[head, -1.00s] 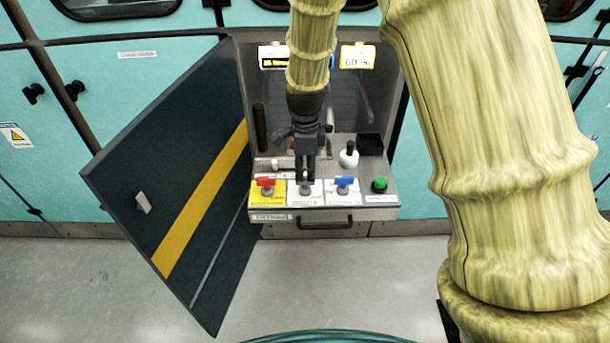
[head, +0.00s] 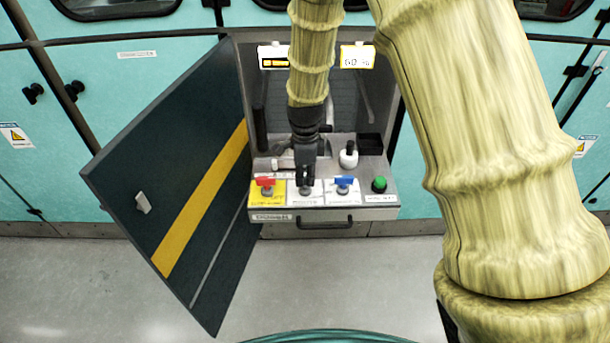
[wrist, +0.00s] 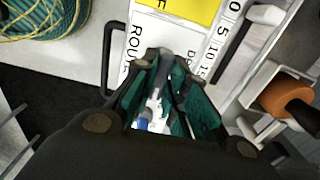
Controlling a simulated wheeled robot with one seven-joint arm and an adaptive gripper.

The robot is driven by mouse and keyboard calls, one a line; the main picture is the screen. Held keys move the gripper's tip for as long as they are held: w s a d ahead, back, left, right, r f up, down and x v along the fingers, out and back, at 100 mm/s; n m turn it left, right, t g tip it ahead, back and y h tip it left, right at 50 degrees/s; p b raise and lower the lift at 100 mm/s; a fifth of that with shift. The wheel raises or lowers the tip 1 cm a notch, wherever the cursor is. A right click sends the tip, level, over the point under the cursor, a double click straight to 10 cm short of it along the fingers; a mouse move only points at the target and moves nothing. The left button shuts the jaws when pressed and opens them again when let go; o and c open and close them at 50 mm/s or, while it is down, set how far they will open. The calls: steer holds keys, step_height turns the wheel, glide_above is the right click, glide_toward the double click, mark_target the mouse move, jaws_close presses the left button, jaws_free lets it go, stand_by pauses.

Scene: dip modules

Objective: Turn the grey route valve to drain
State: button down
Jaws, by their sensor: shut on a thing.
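The grey route valve (head: 305,191) is in the middle of the panel, between a red-handled valve (head: 265,183) on yellow and a blue-handled valve (head: 345,183). My gripper (head: 305,183) points down over the grey valve and hides most of it. In the wrist view my gripper (wrist: 173,66) is shut on the valve's grey handle (wrist: 166,53), which shows between the fingertips. The white route label (wrist: 133,45) beside it is partly covered, so I cannot read which position the handle points to.
The cabinet door (head: 170,180) stands open at left. A green button (head: 379,183) is at the panel's right end, and a white bottle (head: 349,155) with a black top stands behind. A drawer handle (head: 325,223) is below. Floor in front is clear.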

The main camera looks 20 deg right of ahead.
steer(key=shift+r+n+p, duration=0.1)
steer(key=shift+n+p, duration=0.2)
steer(key=shift+p, duration=0.1)
steer(key=n+p, duration=0.2)
steer(key=shift+r+n, duration=0.1)
steer(key=shift+n, duration=0.3)
steer(key=n+p, duration=0.3)
steer(key=n, duration=0.2)
steer(key=shift+p, duration=0.4)
steer(key=n+p, duration=0.1)
steer(key=n, duration=0.4)
steer(key=shift+p, duration=0.4)
steer(key=shift+n+p, duration=0.65)
steer(key=shift+n, duration=1.55)
steer(key=c, duration=1.4)
jaws_free()
steer(key=shift+f, duration=0.2)
steer(key=shift+c, duration=0.2)
